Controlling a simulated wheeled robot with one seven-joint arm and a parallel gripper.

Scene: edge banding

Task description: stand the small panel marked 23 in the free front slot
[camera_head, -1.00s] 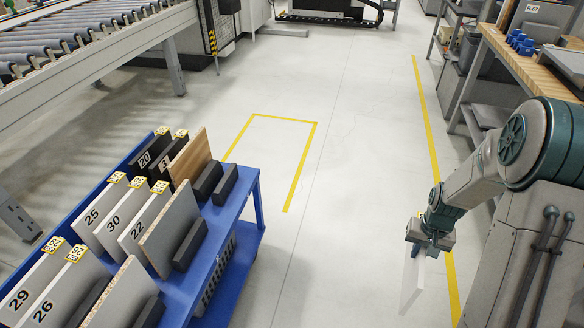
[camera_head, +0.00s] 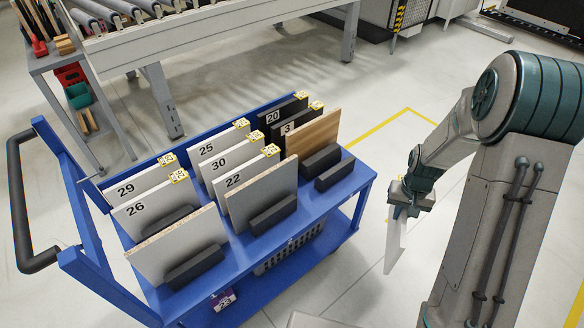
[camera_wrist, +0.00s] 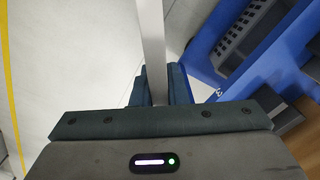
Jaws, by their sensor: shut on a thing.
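My gripper (camera_head: 400,203) is shut on a small white panel (camera_head: 396,245), which hangs below it, slightly tilted, over the floor right of the cart. No number shows on its visible side. In the wrist view the panel's narrow edge (camera_wrist: 152,45) runs up from between the fingers (camera_wrist: 160,90). The blue cart (camera_head: 322,215) holds several upright panels in rows between black blocks. At its right end, a front black block (camera_head: 335,175) and the block behind it (camera_head: 320,160) have an empty gap between them. The panel is apart from the cart.
A wood-faced panel (camera_head: 314,133) stands just behind that gap. Panel 22 (camera_head: 235,182) and grey-faced panels stand to its left. A black handle (camera_head: 22,200) is on the cart's left. A roller conveyor (camera_head: 200,35) stands behind. The floor between arm and cart is clear.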

